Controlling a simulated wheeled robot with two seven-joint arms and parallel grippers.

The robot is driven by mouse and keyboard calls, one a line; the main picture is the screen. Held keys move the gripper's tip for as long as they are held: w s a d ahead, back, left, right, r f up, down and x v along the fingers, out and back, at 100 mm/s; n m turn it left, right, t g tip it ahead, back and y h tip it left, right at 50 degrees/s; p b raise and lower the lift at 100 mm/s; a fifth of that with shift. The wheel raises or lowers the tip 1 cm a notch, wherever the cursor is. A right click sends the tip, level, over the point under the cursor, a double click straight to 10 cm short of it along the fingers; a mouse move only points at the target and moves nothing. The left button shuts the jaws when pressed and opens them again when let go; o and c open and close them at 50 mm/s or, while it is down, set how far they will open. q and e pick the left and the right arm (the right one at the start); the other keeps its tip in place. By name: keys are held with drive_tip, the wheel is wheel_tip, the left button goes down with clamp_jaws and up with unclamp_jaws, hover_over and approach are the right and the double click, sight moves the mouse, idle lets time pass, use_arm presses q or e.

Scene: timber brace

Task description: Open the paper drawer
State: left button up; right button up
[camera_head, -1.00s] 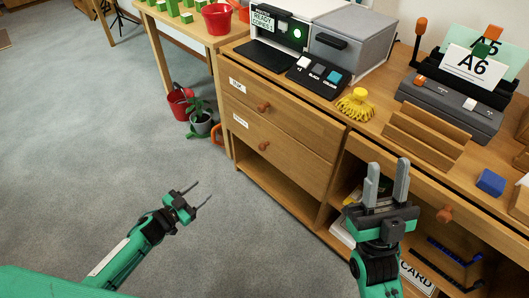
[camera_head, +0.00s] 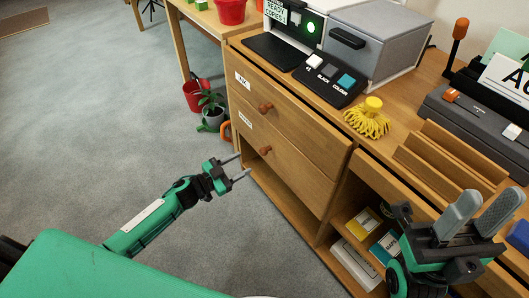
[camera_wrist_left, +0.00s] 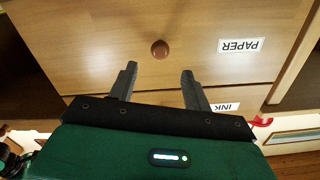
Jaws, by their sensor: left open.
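The paper drawer (camera_head: 285,165) is the lower of two wooden drawers and is closed; its white label (camera_head: 245,119) is on its front. Its round brown knob (camera_head: 265,150) shows clear of the fingers. In the left wrist view the knob (camera_wrist_left: 160,49) lies just beyond and between the fingertips, beside the upside-down PAPER label (camera_wrist_left: 240,45). My left gripper (camera_head: 244,164) is open and empty, in front of the drawer and pointing toward it; it also shows in the left wrist view (camera_wrist_left: 158,68). My right gripper (camera_head: 490,202) is open and empty over the cabinet's right side.
The closed ink drawer (camera_head: 300,110) with its knob (camera_head: 265,107) is directly above. An open shelf lies below. The carpet at left is clear.

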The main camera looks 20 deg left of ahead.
sight(260, 153)
use_arm(q)
drive_tip(key=b+x, duration=0.2)
drive_tip(key=x, duration=0.7)
drive_tip(key=shift+w+d, duration=0.25)
drive_tip(key=shift+w, duration=0.05)
clamp_jaws()
